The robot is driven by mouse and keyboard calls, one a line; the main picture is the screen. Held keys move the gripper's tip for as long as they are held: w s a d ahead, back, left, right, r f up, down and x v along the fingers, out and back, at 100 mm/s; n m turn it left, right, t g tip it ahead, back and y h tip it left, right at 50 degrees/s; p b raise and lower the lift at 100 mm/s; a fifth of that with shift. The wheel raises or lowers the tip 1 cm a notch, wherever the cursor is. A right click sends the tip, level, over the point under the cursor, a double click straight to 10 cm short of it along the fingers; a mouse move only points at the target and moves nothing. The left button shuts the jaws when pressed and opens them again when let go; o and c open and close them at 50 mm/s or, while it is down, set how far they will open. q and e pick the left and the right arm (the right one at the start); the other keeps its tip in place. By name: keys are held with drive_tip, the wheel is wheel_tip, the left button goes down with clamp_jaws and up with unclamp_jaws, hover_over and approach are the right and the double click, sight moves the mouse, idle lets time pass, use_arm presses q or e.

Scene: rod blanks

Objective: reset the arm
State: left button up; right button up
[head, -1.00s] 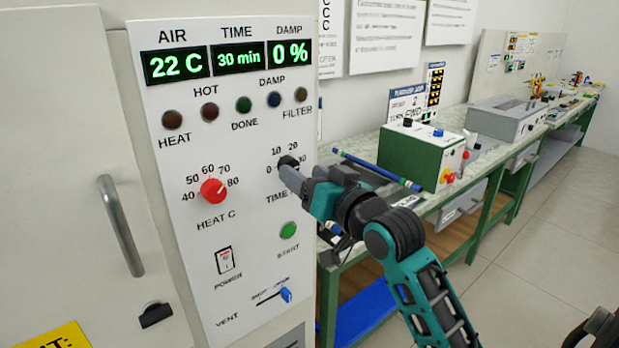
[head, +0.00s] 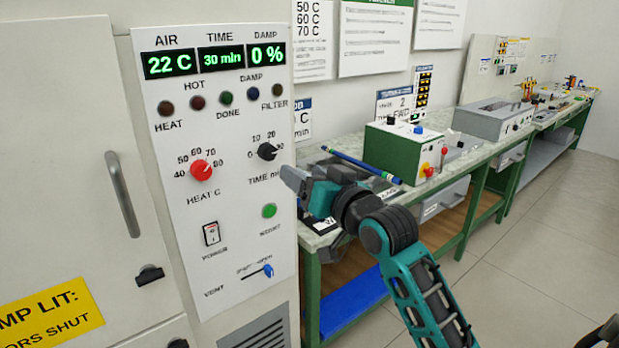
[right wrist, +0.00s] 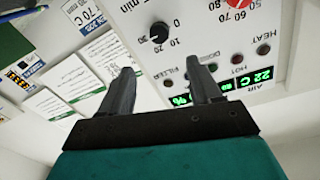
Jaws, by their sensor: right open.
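My right gripper (head: 288,178) is in front of the white control panel (head: 225,125), just below and right of the black time knob (head: 267,151). It is apart from the knob. In the right wrist view the two fingers of my right gripper (right wrist: 158,70) stand apart with nothing between them. The time knob also shows there (right wrist: 160,32), beyond the fingertips. The panel displays read 22 C, 30 min and 0 %.
A red heat knob (head: 201,170), green start button (head: 269,211), power switch (head: 211,234) and blue vent slider (head: 268,271) are on the panel. To the right, a workbench (head: 470,160) holds a green box (head: 390,150) and a blue rod (head: 361,165).

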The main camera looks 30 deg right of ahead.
drive_tip(key=shift+s, duration=0.35)
idle(0.4)
drive_tip(key=s+a+f+n+g, duration=0.1)
drive_tip(key=s+a+f+g, duration=0.15)
drive_tip(key=f, duration=0.75)
drive_tip(key=s+a+f+n+g, duration=0.1)
drive_tip(key=s+a+f, duration=0.2)
drive_tip(key=f, duration=0.6)
drive_tip(key=s+a+f+n+g, duration=0.1)
drive_tip(key=s+a+f+g, duration=0.1)
drive_tip(key=s+f, duration=0.5)
drive_tip(key=s+a+f+n+g+y, duration=0.1)
drive_tip(key=s+a+f+n, duration=0.1)
drive_tip(key=s+a+f, duration=0.3)
drive_tip(key=s+f, duration=0.3)
drive_tip(key=f, duration=0.1)
drive_tip(key=shift+s+g, duration=0.2)
drive_tip(key=shift+g, duration=0.15)
drive_tip(key=shift+f, duration=0.1)
